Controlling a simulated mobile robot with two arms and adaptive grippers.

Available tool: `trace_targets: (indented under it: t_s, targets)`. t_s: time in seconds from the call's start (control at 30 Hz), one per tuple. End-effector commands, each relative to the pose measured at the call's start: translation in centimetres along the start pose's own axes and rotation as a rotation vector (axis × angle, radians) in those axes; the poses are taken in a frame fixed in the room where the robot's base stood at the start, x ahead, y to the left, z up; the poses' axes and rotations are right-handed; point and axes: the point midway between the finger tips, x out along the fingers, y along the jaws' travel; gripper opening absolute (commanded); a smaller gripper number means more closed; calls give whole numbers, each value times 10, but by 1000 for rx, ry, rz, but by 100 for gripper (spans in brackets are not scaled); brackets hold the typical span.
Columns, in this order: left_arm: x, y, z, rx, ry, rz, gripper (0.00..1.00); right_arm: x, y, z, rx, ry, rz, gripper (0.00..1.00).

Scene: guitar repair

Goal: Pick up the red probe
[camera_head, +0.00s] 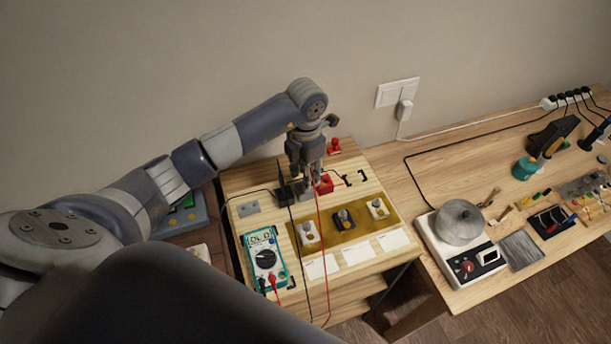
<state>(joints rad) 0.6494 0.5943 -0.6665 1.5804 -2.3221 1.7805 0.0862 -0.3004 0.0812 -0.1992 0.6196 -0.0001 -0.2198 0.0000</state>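My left gripper (306,187) points down over the back of the small wooden bench. A red piece (325,184), which looks like the red probe or its stand, is just right of the fingertips. Whether the fingers touch it or hold anything is too small to tell. A thin red lead (320,240) runs from beside the fingers down over the bench's front. The multimeter (264,257), teal with a white face, lies at the bench's left, with red and black plugs at its lower end. My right gripper is not in view.
Several small parts stand on a brown mat (365,224), with white cards (358,255) in front. A black upright item (284,178) stands left of my gripper. At right, a table holds a soldering pot (459,221), a tray and tools. A red object (334,146) sits behind.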

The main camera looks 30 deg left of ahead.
Motion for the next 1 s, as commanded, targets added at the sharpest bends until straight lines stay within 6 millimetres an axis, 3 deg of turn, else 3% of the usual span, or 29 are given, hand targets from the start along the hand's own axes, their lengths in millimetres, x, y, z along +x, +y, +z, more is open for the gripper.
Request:
trace_targets:
  t_s: [0.13,0.27,0.3,0.77,1.0]
  targets:
    - [0,0,0,0,-1,0,32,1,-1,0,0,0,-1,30]
    - [0,0,0,0,-1,0,3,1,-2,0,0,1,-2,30]
    - [0,0,0,0,-1,0,0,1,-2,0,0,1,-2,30]
    - [-3,0,1,0,-3,0,0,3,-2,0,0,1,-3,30]
    - [-26,1,2,0,-7,2,0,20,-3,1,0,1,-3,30]
